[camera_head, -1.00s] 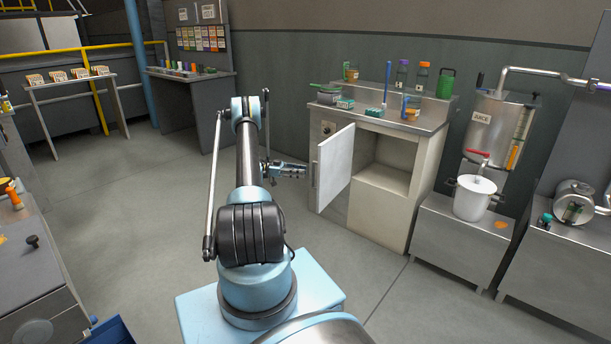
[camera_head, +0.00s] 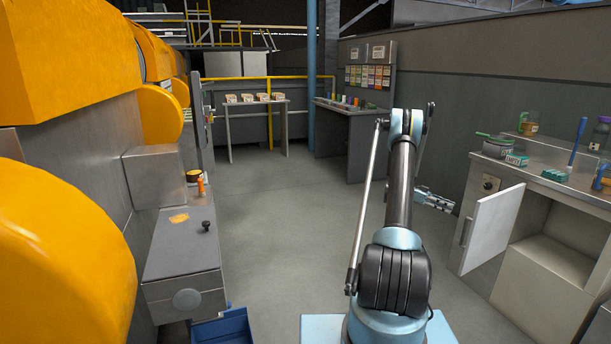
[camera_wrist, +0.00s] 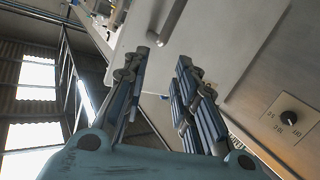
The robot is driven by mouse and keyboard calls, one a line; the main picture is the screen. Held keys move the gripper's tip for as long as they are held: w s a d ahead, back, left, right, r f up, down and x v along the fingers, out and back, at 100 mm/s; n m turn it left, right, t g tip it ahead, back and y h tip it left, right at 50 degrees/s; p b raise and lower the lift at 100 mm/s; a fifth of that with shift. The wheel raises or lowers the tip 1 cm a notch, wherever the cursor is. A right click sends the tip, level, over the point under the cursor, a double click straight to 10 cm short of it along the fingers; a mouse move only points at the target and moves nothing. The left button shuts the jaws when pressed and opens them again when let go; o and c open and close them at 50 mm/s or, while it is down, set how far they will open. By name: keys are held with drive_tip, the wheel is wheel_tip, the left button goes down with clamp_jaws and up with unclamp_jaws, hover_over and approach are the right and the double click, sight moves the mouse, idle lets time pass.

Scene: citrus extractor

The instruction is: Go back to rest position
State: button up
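My gripper (camera_head: 450,205) is at the end of my arm, in the right half of the head view, just left of the open white cabinet door (camera_head: 492,228). In the wrist view my gripper (camera_wrist: 163,58) shows two blue-grey fingers with a clear gap between them and nothing held. The door (camera_wrist: 215,45) and its bar handle (camera_wrist: 167,22) show beyond the fingertips. The fingers look apart from the handle, though the exact distance is hard to judge.
The cabinet (camera_head: 550,275) stands at the right with its door swung out and a knob (camera_head: 489,184) above. A grey bench (camera_head: 185,265) with a blue bin (camera_head: 222,328) and large yellow machinery (camera_head: 60,240) line the left. The floor (camera_head: 270,200) between is clear.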

drive_tip(key=s+a+r+n+t+y, duration=0.1)
drive_tip(key=s+a+r+n+t, duration=0.2)
drive_tip(key=r, duration=0.4)
drive_tip(key=s+a+r+n+t+y, duration=0.1)
drive_tip(key=a+r+n, duration=0.3)
drive_tip(key=a+r, duration=0.3)
drive_tip(key=s+a+r+n+t+y, duration=0.3)
drive_tip(key=s+a+r+n, duration=0.35)
drive_tip(key=s+a, duration=0.4)
drive_tip(key=s+a+n+t+y, duration=0.3)
drive_tip(key=s+a+n+y, duration=0.15)
drive_tip(key=s+a, duration=1)
drive_tip(key=s+a+f+n+t+y, duration=0.1)
drive_tip(key=s+a+f+n, duration=0.1)
drive_tip(key=s+a+f, duration=0.2)
drive_tip(key=s+a+f+n+t+y, duration=0.1)
drive_tip(key=s+a+f, duration=0.4)
drive_tip(key=s, duration=0.5)
drive_tip(key=shift+s+a+f+n+y, duration=0.25)
drive_tip(key=shift+f+n+y, duration=0.45)
drive_tip(key=shift+n, duration=0.5)
drive_tip(key=shift+d, duration=0.1)
